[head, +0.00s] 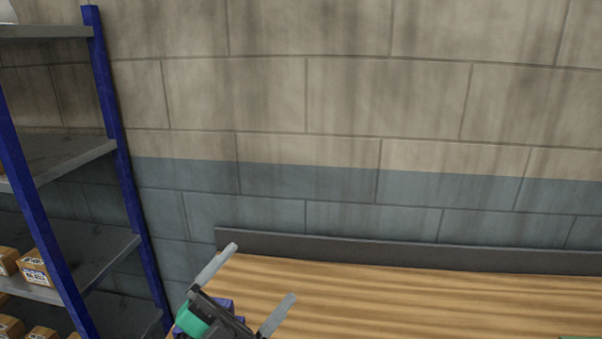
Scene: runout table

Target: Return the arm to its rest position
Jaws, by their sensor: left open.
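My left gripper (256,282) shows at the bottom of the head view, with its two pale grey fingers spread apart and pointing up and to the right in the picture. Nothing is between the fingers. It is in front of the left end of the wooden table (420,300); I cannot tell how high above the top it is. A blue thing shows partly behind the gripper's green and dark body, and I cannot tell what it is. My right gripper is not in view.
A dark raised edge (400,248) runs along the table's back, before a block wall (380,100). A blue-framed shelf rack (117,150) with several cardboard boxes (34,270) stands at left. A green thing (580,337) barely shows at the bottom right. The visible tabletop is otherwise clear.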

